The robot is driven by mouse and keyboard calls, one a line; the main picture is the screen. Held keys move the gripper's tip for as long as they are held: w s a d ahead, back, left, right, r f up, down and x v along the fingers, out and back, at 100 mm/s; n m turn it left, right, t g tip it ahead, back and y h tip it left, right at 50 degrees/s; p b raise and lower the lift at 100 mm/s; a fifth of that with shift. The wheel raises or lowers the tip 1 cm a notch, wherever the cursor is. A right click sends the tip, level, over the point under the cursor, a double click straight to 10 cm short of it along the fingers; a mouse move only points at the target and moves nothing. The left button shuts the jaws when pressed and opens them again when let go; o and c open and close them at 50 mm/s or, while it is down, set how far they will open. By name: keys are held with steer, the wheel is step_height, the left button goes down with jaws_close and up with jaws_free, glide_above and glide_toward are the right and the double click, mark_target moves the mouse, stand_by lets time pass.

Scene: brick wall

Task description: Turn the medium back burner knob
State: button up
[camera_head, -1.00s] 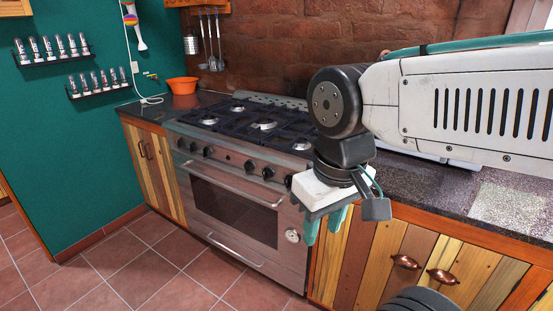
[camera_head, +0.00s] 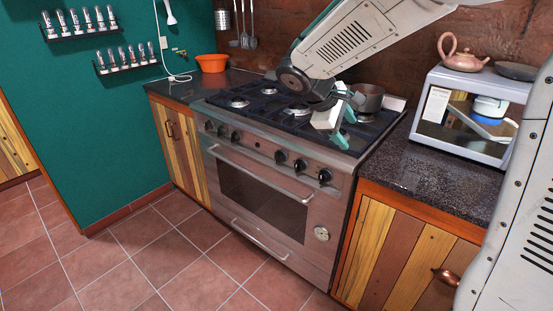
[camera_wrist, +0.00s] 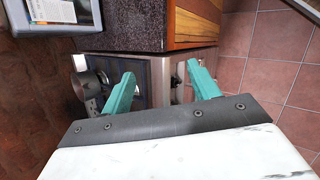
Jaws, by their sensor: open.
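The stove (camera_head: 262,195) stands against the brick wall with several black knobs along its upper front panel. One group is at the left (camera_head: 222,131), and another is at the right, including a knob (camera_head: 300,165) and the rightmost knob (camera_head: 325,176). I cannot tell which one serves the medium back burner. My gripper (camera_head: 345,127) is above the right part of the cooktop, behind and above the right knobs, and touches no knob that I can see. In the wrist view its teal fingers (camera_wrist: 162,88) are spread, with a dark knob-like shape (camera_wrist: 176,80) seen between them.
A dark pot (camera_head: 367,98) stands on the back right of the cooktop, close to my gripper. Right of the stove is a speckled counter (camera_head: 440,160) with a toaster oven (camera_head: 425,130) bearing a pink teapot (camera_head: 463,55). The tiled floor in front is clear.

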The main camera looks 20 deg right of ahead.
steer(key=w+a+f+n+t+h, duration=0.1)
steer(key=w+f+n, duration=0.1)
steer(key=w, duration=0.3)
steer(key=w+a+f+n+h, duration=0.1)
steer(key=w+f, duration=0.2)
steer(key=w, duration=0.2)
steer(key=n+t, duration=0.7)
steer(key=n, duration=0.5)
glide_toward(277, 158)
steer(key=w+d, duration=0.1)
steer(key=w, duration=0.1)
steer(key=x, duration=0.7)
steer(key=shift+d+f, duration=0.3)
steer(key=shift+f, duration=0.2)
steer(key=c, duration=1)
